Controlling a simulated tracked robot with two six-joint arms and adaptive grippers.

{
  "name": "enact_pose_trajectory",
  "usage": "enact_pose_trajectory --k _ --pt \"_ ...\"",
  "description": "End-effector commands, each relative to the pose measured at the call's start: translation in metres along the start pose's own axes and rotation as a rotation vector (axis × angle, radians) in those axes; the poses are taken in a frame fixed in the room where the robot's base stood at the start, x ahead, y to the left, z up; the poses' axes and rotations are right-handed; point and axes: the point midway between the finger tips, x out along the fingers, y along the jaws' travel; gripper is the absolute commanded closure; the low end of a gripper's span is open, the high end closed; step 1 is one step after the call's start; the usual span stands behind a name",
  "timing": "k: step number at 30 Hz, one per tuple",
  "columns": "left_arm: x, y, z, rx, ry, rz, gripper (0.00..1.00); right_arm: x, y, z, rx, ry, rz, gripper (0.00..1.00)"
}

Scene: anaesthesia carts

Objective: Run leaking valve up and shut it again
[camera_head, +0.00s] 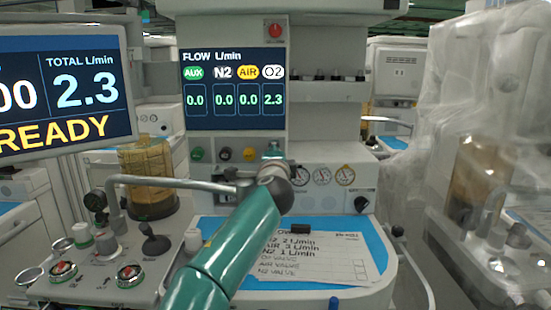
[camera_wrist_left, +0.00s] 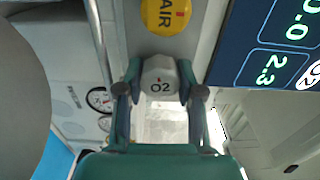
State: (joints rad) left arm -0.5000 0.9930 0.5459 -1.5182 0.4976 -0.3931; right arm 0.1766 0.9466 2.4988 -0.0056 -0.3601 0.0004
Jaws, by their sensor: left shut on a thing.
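My left gripper (camera_head: 274,158) is at the right end of the knob row under the flow screen (camera_head: 234,88). In the left wrist view, my left gripper (camera_wrist_left: 160,80) is shut on the white O2 knob (camera_wrist_left: 160,88), one finger on each side. In the head view the gripper and arm mostly hide this knob. The flow screen reads O2 2.3 and 0.0 for AUX, N2 and AIR. The green knob (camera_head: 197,154), black knob (camera_head: 224,155) and yellow AIR knob (camera_head: 249,155) sit to its left. My right gripper is not in view.
The left monitor (camera_head: 68,85) reads total 2.3 and READY. A card (camera_head: 315,262) listing flows and valves lies on the blue worktop (camera_head: 210,225). A grey pipe (camera_head: 170,183) runs in front, left of my arm. Gauges (camera_head: 322,176) are right of the knobs.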

Motion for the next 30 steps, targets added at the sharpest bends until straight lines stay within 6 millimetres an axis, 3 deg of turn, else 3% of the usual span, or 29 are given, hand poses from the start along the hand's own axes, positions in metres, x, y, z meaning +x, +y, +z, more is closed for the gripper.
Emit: enact_pose_trajectory --k 1,15,16,18,30 --pt "0.0018 0.0070 0.0027 -0.008 -0.009 0.012 0.98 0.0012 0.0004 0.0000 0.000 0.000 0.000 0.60" --pt "0.0023 0.0087 0.0024 -0.023 -0.009 0.015 0.98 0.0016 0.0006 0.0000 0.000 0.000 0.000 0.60" --pt "0.0023 0.0088 0.0024 -0.023 -0.009 0.015 0.62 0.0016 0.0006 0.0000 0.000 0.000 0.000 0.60" --pt "0.0023 0.0088 0.0023 -0.022 -0.009 0.015 0.53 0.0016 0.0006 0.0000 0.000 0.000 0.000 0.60" --pt "-0.0009 0.0060 0.0000 -0.022 -0.005 0.012 0.53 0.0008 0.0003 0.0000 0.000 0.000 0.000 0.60"
